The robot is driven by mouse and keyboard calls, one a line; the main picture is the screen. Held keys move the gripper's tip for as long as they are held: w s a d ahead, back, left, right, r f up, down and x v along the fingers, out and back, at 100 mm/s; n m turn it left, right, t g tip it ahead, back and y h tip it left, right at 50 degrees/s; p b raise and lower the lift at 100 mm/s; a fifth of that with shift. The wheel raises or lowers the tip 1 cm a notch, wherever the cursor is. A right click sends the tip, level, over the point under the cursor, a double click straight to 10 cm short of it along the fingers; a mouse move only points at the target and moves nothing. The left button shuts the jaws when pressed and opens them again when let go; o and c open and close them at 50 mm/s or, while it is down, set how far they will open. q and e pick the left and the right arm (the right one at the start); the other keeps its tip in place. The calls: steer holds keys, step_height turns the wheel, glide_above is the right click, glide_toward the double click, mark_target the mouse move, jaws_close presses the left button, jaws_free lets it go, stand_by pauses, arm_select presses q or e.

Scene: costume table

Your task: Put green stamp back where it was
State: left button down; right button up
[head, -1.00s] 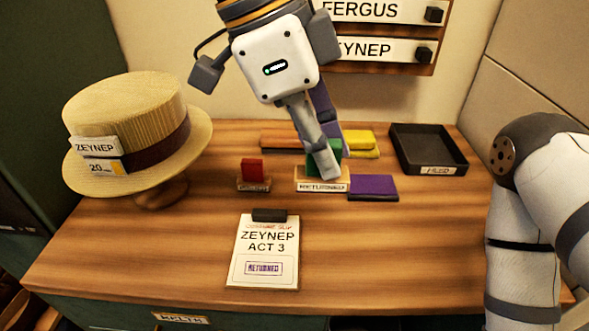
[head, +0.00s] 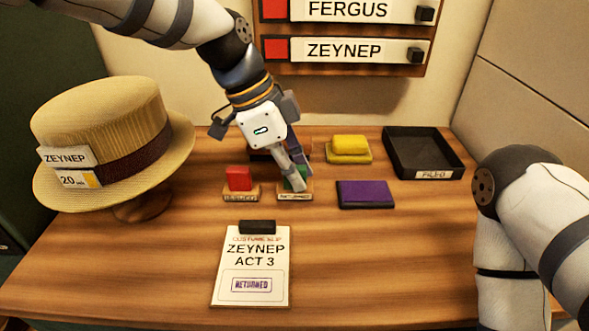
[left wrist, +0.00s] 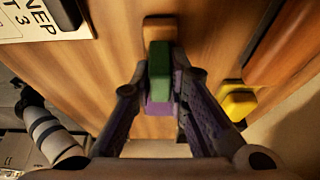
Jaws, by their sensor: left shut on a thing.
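The green stamp (head: 290,183) is mostly hidden behind my left gripper (head: 300,183) in the head view. In the left wrist view the green stamp (left wrist: 159,62) stands between the two fingers of my left gripper (left wrist: 158,85), which is shut on it. The small wooden holder labelled RETURNED (head: 294,197) is directly below the stamp in the head view. I cannot tell whether the stamp's base is seated in it. The red stamp (head: 239,178) stands in a similar holder (head: 241,196) just to the left. My right gripper is out of view.
A purple pad (head: 365,195) lies right of the holder, and a yellow block (head: 348,145) on its pad behind. A black tray (head: 425,153) is at back right. A hat (head: 110,135) on a stand is at left. A costume slip (head: 252,265) lies in front.

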arm_select(q)
steer(key=shift+f, duration=0.15)
steer(key=c, duration=1.6)
jaws_free()
steer(key=shift+o, duration=0.2)
steer(key=v, duration=1.2)
